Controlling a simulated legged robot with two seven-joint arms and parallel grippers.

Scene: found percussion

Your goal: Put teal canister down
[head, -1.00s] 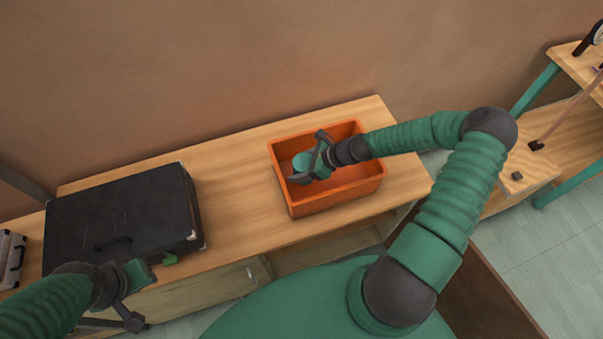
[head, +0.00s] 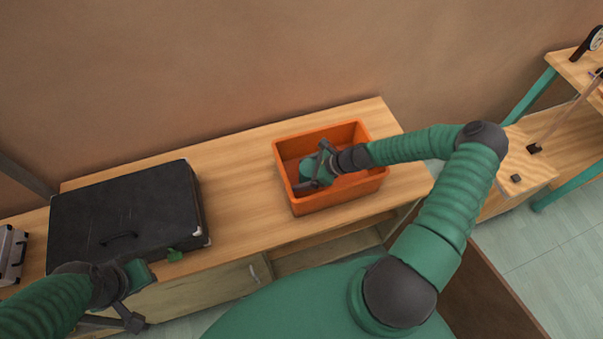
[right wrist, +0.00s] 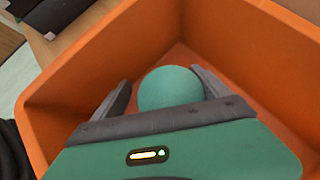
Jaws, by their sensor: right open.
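The teal canister (right wrist: 170,88) is inside the orange bin (head: 338,200); its rounded end shows in the right wrist view. In the head view the canister (head: 308,168) is partly hidden by my right gripper (head: 312,171). My right gripper also shows in the right wrist view (right wrist: 165,90). It is open, with one finger on each side of the canister and a visible gap at the left finger. Whether the canister rests on the bin floor is hidden. My left gripper (head: 136,299) is low at the left, in front of the suitcase; its jaws are not clear.
The orange bin stands on a wooden bench (head: 240,190) against a brown wall. A black suitcase (head: 125,215) lies on the left part, with a grey case (head: 11,254) further left. Bare bench lies between suitcase and bin. A wooden stand (head: 525,165) is at the right.

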